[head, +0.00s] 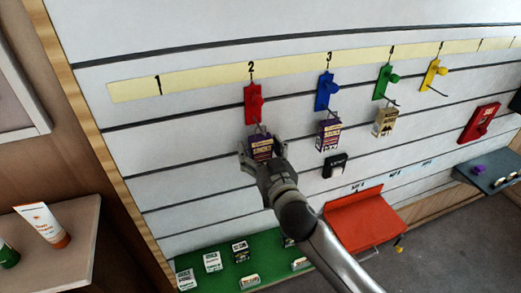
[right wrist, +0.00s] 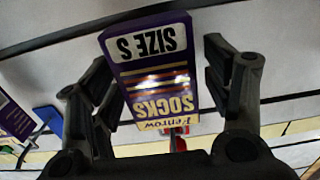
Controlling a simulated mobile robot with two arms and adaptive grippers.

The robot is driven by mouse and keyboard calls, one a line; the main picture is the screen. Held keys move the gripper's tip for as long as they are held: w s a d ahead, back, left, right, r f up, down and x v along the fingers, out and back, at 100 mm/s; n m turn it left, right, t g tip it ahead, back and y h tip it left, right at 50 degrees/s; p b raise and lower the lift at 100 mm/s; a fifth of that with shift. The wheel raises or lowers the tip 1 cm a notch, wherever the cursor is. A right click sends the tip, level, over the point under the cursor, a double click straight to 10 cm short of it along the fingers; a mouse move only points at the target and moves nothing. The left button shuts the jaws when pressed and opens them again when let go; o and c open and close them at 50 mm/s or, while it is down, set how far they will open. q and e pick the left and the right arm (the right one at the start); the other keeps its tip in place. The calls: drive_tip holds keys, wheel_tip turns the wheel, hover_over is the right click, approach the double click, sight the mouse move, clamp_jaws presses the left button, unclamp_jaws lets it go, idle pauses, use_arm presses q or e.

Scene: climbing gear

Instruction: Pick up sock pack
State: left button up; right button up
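A purple sock pack (head: 261,147) hangs at the red hook (head: 254,103) under number 2 on the wall. My right gripper (head: 260,154) is at this pack, with one finger on each side. In the right wrist view the pack (right wrist: 152,72) reads "SOCKS" and "SIZE S", upside down. It lies between the fingers of my right gripper (right wrist: 158,85), which are spread, with narrow gaps seeming to show at the pack's sides. A second purple pack (head: 328,133) hangs at the blue hook (head: 326,91) under number 3. My left gripper is not in view.
A beige pack (head: 384,122) hangs at the green hook (head: 386,82). A black item (head: 335,166) is on the wall below. A green shelf (head: 215,282) with small boxes and a red shelf (head: 365,220) jut out below. A side shelf (head: 85,225) holds tubes.

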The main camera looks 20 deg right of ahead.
drive_tip(key=c, duration=0.9)
drive_tip(key=shift+c, duration=0.2)
